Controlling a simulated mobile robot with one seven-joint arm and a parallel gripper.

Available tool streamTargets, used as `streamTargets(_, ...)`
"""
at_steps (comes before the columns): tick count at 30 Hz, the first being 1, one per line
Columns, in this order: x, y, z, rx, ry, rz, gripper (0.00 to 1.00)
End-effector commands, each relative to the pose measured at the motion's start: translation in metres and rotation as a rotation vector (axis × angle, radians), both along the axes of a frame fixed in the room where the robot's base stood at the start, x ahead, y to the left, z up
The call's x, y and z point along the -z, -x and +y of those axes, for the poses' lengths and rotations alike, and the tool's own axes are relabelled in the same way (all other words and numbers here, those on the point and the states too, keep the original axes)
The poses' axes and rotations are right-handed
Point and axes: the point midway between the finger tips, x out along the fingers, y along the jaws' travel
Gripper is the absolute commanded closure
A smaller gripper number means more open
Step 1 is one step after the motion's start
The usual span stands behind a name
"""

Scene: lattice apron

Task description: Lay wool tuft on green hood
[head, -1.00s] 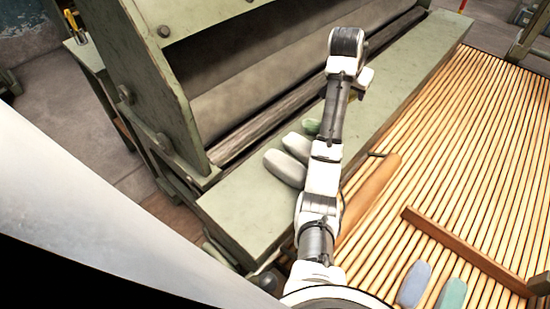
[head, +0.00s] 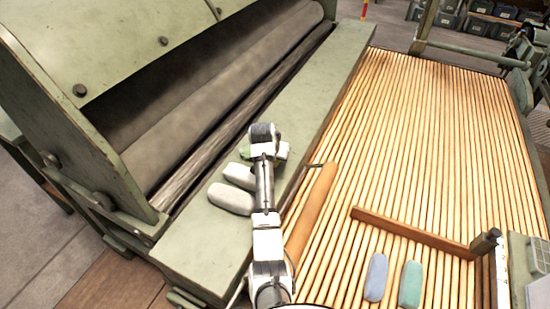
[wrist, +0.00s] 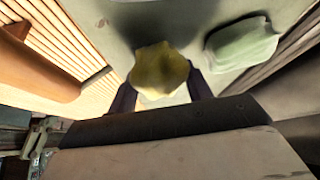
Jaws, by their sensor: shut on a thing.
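A yellow lumpy wool tuft (wrist: 160,68) sits between the two fingers of my gripper (wrist: 162,88), which is shut on it, in the wrist view. The pale green ledge of the machine is beneath it; I cannot tell whether the tuft touches it. In the head view, my wrist covers most of the gripper and tuft. The machine's green hood (head: 120,28) is a bolted sloping panel at upper left, away from my gripper. A green rounded pad (wrist: 243,42) lies on the ledge beside the tuft; in the head view it is partly hidden behind my wrist.
Two pale grey pads (head: 232,198) lie on the ledge (head: 190,250) left of my arm. The slatted lattice (head: 440,130) on the right holds a brown bar (head: 415,232), an orange roll (head: 312,212), a blue pad (head: 376,278) and a teal pad (head: 411,285). The far ledge is clear.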

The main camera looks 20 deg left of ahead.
Motion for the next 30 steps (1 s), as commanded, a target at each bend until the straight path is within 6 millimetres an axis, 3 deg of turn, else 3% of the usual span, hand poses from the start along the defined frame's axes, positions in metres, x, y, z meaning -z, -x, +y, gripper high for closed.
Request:
streamTargets(4,0.017,0.000,0.000,-0.001,0.000,0.001,0.71)
streamTargets(16,0.022,0.000,0.000,-0.001,0.001,-0.001,0.71)
streamTargets(17,0.022,0.000,0.000,-0.001,0.001,-0.001,0.47)
streamTargets(21,0.022,0.000,0.000,-0.001,0.001,-0.001,0.29)
streamTargets(30,0.020,0.000,0.000,-0.001,0.001,-0.001,0.29)
